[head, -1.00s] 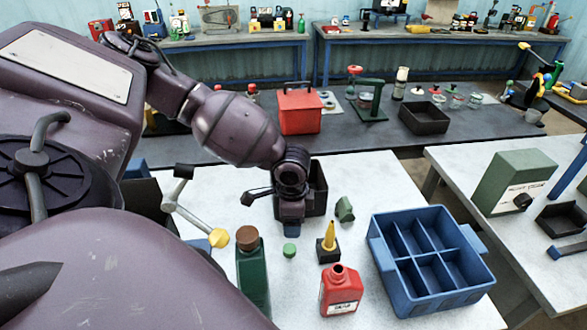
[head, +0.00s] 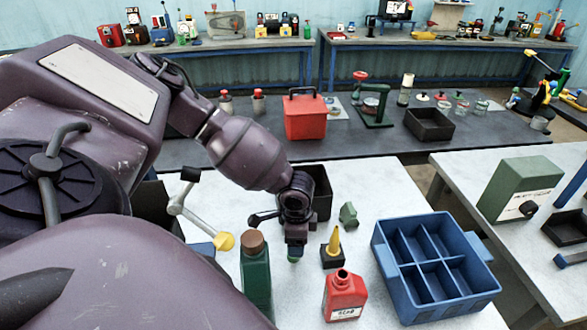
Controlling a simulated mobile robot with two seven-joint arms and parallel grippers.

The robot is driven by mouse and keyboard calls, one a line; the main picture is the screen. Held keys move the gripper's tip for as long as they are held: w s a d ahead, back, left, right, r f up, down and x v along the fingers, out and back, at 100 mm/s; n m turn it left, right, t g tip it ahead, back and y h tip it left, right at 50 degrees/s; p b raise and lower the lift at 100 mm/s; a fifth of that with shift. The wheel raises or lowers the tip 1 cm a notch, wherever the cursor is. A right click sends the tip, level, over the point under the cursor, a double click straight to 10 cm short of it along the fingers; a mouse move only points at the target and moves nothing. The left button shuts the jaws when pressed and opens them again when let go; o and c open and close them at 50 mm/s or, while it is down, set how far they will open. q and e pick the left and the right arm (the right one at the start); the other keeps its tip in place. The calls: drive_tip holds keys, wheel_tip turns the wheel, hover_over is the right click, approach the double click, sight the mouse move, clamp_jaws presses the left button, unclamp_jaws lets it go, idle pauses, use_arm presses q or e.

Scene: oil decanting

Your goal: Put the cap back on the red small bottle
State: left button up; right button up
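The red small bottle (head: 346,299) stands upright on the white table, with its dark mouth open and no cap on it. A small green cap (head: 293,260) shows at the lower tip of my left gripper (head: 294,250), left of the red bottle and a little behind it. The gripper points down and partly hides the cap. I cannot tell whether the fingers are closed around the cap or just above it. My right gripper is not in view.
A green bottle (head: 256,279) with a brown top stands left of the red one. A yellow cone on a black block (head: 332,258) stands behind it. A blue divided crate (head: 430,268) is to the right. A black bin (head: 321,196) stands behind the gripper.

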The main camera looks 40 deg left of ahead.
use_arm(q)
drive_tip(key=f, duration=0.2)
drive_tip(key=s+f, duration=0.1)
drive_tip(key=f, duration=0.1)
drive_tip(key=shift+a+p, duration=0.15)
drive_tip(key=shift+p, duration=0.15)
drive_tip(key=shift+w+f, duration=0.1)
drive_tip(key=shift+f, duration=0.5)
drive_tip(key=c, duration=1)
